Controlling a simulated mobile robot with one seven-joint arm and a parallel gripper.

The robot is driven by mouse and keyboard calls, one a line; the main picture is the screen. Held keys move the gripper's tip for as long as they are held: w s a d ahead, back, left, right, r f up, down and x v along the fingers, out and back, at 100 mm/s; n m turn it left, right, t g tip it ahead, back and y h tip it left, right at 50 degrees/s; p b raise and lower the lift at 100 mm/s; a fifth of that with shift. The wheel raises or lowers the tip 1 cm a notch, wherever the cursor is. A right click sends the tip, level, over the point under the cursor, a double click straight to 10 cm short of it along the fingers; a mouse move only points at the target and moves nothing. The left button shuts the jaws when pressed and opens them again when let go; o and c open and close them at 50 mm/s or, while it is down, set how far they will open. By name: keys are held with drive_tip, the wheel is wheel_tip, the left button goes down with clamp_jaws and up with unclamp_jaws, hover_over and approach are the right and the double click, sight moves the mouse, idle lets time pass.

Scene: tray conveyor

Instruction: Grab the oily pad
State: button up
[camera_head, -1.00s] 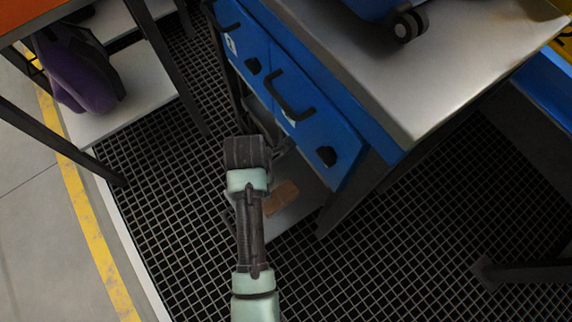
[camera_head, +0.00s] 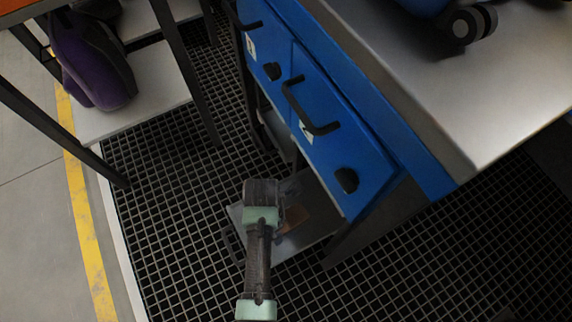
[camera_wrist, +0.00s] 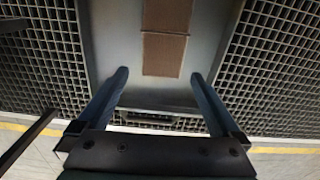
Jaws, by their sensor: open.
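A flat brown pad (camera_wrist: 165,38) lies on a light grey shelf (camera_wrist: 120,38) in the wrist view, with a line across its middle. My gripper (camera_wrist: 159,82) is open and empty, and its two fingers point toward the pad from either side of its near end. I cannot tell the height between fingers and pad. In the head view the brown pad (camera_head: 293,219) lies on the low shelf (camera_head: 312,226) under the blue drawers, partly hidden by my arm. My gripper's fingers are hard to make out there. I cannot tell if the pad is oily.
Blue drawers (camera_head: 330,120) with black handles overhang the shelf under a metal worktop (camera_head: 440,80). Dark table legs stand at left, beside a purple and black bag-like thing (camera_head: 92,65) on a low white shelf. Black grating (camera_head: 160,170) covers the floor.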

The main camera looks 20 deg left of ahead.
wheel_tip(320, 180, down, 4)
drive_tip(key=shift+d+r+b, duration=0.1)
drive_tip(key=shift+b, duration=0.9)
drive_tip(key=shift+c, duration=0.3)
drive_tip(key=c, duration=1.2)
drive_tip(key=shift+r, duration=0.15)
drive_tip(key=shift+c, duration=0.3)
